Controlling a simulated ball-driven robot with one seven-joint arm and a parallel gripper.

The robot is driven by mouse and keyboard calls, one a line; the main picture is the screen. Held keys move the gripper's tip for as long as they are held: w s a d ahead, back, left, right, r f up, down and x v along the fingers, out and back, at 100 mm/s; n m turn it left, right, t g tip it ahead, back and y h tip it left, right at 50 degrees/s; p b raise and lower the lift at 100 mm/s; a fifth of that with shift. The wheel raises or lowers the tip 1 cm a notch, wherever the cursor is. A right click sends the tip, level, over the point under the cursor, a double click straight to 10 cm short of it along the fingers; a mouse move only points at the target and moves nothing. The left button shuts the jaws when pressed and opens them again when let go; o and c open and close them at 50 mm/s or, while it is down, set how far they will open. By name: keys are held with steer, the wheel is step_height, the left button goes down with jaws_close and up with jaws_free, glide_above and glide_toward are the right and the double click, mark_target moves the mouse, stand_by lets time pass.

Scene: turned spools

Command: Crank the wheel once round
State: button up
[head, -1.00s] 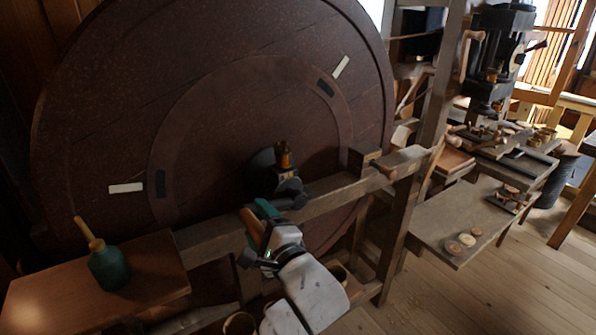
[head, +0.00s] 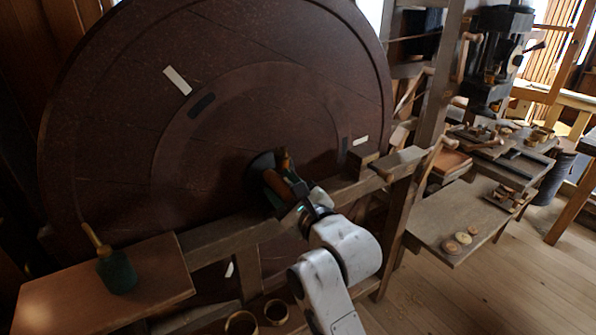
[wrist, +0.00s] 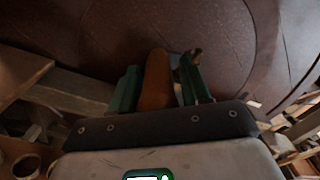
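The large dark brown wheel (head: 120,130) stands upright behind a wooden frame, with pale marks on its face at the upper left (head: 177,80), right and bottom. My gripper (head: 283,188) is at the wheel's hub, in front of the frame's rail. In the wrist view, the brown wooden crank handle (wrist: 156,82) lies between the two green fingers of my gripper (wrist: 158,92). The fingers appear closed around it, though their exact contact is hard to see. The crank's arm is mostly hidden behind my gripper.
The frame's wooden rail (head: 222,237) runs close below my gripper. A green bottle (head: 118,272) stands on a board at the left.

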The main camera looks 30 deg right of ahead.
steer(key=shift+d+r+m+p, duration=0.35)
steer(key=shift+d+m+p, duration=0.35)
steer(key=shift+d, duration=0.2)
steer(key=shift+d+r+m+p, duration=0.35)
steer(key=shift+d+m+p, duration=0.2)
steer(key=shift+d+m, duration=0.3)
steer(key=shift+a+f, duration=0.1)
steer(key=shift+a, duration=0.1)
steer(key=s+p, duration=0.1)
steer(key=s, duration=1)
steer(key=shift+d+p, duration=0.15)
steer(key=shift+p, duration=0.25)
